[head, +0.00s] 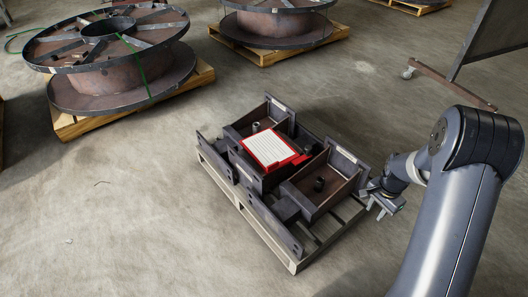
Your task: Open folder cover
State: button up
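A red folder (296,159) with a white lined sheet or panel (268,149) on its upper face lies on the middle of a dark steel assembly. I cannot tell whether the white area is a page or part of the cover. My gripper (376,209) is to the right of the folder, just off the right side of the steel assembly, and touches nothing that I can see. Its two small fingertips look apart, with nothing between them.
The steel assembly has open box compartments (329,187) holding small dark parts and rests on a wooden pallet (272,240). Large steel reels (128,75) stand on pallets behind. A wheeled frame (440,80) is at the upper right. The concrete floor at front left is clear.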

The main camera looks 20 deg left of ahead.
aim_at(268, 150)
jog(key=i+j, duration=0.1)
jog(key=j, duration=0.3)
jog(key=i+j, duration=0.1)
jog(key=j, duration=0.25)
jog(key=i+j, duration=0.1)
jog(key=j, duration=0.3)
jog(key=i+j, duration=0.15)
jog(key=j, duration=0.2)
jog(key=i+j+u, duration=0.1)
jog(key=j, duration=0.3)
